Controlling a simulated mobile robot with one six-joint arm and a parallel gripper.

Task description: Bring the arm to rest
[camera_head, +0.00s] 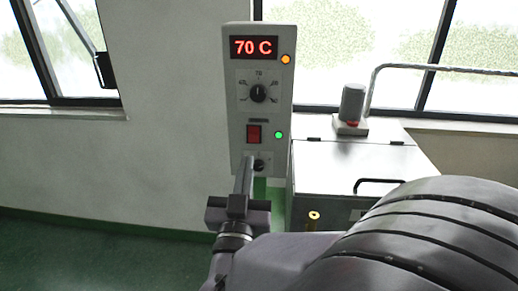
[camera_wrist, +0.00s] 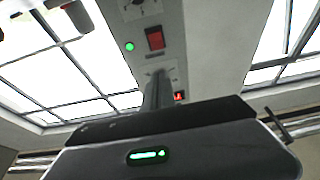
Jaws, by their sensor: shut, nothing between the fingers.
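My gripper (camera_head: 251,163) is shut and empty, with its fingers pointing up at the lower part of a grey control box. The fingertips are close beside the small lower black knob (camera_head: 262,165) in the head view; I cannot tell whether they touch it. In the wrist view the closed fingers (camera_wrist: 159,76) rise in front of the box's face and hide part of it. My arm fills the lower right of the head view.
The control box (camera_head: 236,115) shows 70 C, with a larger dial (camera_head: 258,92), a red switch (camera_head: 254,134) and lit orange and green lamps. A grey lidded machine (camera_head: 345,160) stands to its right, with a pipe (camera_head: 440,68) above. Open green floor (camera_head: 80,255) lies at left.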

